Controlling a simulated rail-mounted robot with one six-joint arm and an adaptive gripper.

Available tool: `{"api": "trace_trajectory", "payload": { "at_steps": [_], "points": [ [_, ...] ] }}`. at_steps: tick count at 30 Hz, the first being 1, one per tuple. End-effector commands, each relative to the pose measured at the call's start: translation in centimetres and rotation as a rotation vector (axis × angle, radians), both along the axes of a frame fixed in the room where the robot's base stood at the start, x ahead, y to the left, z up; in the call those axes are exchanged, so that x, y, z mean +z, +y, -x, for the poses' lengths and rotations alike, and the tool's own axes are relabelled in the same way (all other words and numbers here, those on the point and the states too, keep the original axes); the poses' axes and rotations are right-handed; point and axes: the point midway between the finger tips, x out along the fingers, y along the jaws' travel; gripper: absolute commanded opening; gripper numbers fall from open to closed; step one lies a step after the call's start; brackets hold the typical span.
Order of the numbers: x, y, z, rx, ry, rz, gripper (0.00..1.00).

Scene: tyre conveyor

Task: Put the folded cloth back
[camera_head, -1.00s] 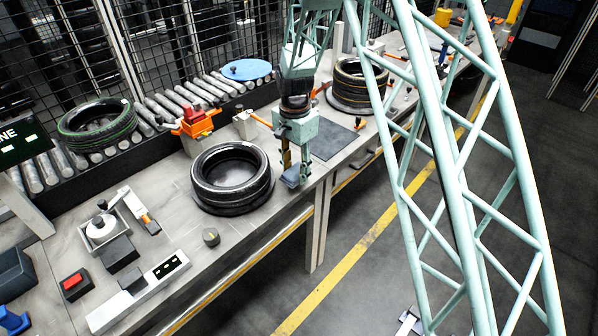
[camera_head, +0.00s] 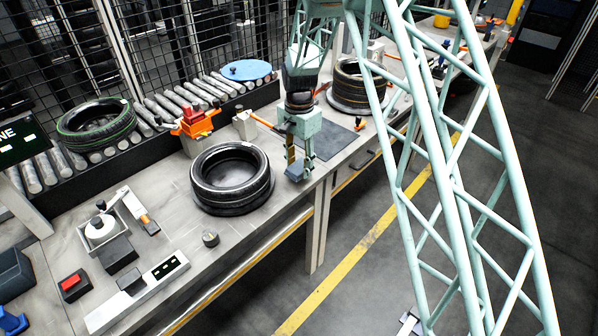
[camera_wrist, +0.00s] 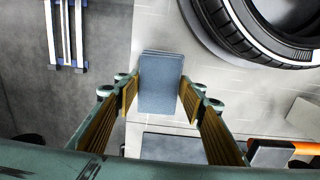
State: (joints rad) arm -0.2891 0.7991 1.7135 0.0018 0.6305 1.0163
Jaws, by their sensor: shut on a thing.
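The folded cloth (camera_wrist: 161,84) is a blue-grey stacked block between the fingers of my gripper (camera_wrist: 163,110) in the wrist view. My gripper is shut on it. In the head view my gripper (camera_head: 297,165) is at the front edge of the bench, just right of the near tyre, with the cloth (camera_head: 295,171) partly hidden by the fingers. I cannot tell whether the cloth touches the bench top. A dark grey mat (camera_head: 335,141) lies flat on the bench behind and right of my gripper.
A black tyre (camera_head: 228,178) lies left of my gripper, and another tyre (camera_head: 352,95) stands farther right. A small round knob (camera_head: 210,239) is near the front edge. The floor in front is open.

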Motion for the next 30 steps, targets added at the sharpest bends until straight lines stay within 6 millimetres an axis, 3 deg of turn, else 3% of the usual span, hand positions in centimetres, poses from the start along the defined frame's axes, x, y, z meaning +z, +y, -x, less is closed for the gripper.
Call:
{"api": "trace_trajectory", "payload": {
  "at_steps": [6,23,24,28,30],
  "points": [
    [-2.3,0.0,0.1,0.001,0.001,0.000,0.27],
    [-2.8,0.1,0.0,0.001,0.000,0.000,0.27],
    [-2.8,0.1,0.0,0.001,0.000,0.000,0.39],
    [-2.8,0.1,0.0,0.001,0.000,0.000,0.51],
    [-2.8,0.1,0.0,0.001,0.000,0.000,0.51]
  ]
}}
